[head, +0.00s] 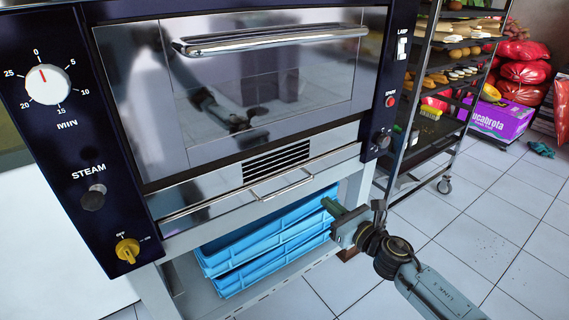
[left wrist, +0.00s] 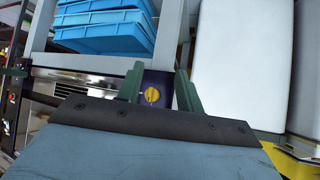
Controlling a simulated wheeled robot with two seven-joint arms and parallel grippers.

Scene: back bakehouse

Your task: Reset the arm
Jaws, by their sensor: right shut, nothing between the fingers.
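My right gripper (head: 333,208) is in the head view, in front of the oven's lower right part. Its green fingers are together with nothing between them, pointing up and left. My right arm comes in from the lower right corner. My left gripper (left wrist: 158,90) shows in the left wrist view. Its two green fingers stand apart, with a gap between them and nothing held. Behind the gap is the oven's dark panel with a yellow knob (left wrist: 152,95). My left gripper is not in the head view.
The oven (head: 250,100) has a glass door and bar handle (head: 270,40). Blue trays (head: 265,245) are stacked on a shelf below it. A wheeled rack (head: 425,150) with baked goods stands to the right, near a purple box (head: 497,118) and red bags (head: 525,70).

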